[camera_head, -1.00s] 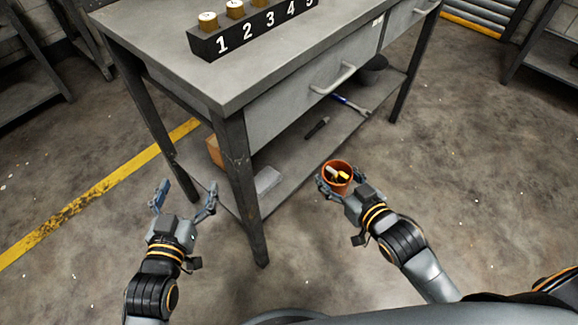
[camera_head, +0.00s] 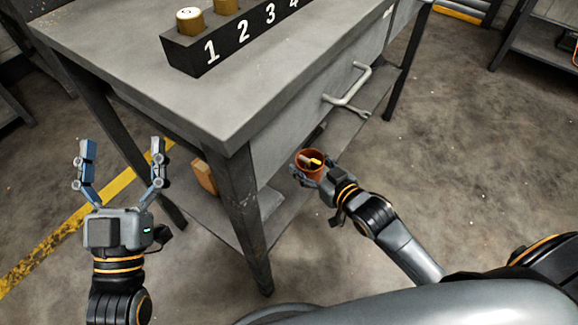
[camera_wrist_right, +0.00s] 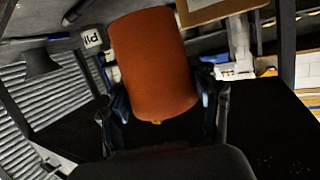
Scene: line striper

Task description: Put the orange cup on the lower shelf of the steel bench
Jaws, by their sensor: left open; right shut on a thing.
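The orange cup (camera_head: 309,166) is held by my right gripper (camera_head: 306,176), which is shut on it, beside the front edge of the steel bench (camera_head: 190,95). The cup also fills the middle of the right wrist view (camera_wrist_right: 158,65), between the fingers (camera_wrist_right: 165,105). The lower shelf (camera_head: 285,205) of the bench shows under the drawer, just left of the cup; the cup hides part of it. My left gripper (camera_head: 121,165) is open and empty, left of the bench's near leg.
A brown block (camera_head: 204,177) is on the lower shelf near the left. A wrench (camera_head: 347,105) lies toward its far end. A black numbered rack (camera_head: 225,45) stands on top.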

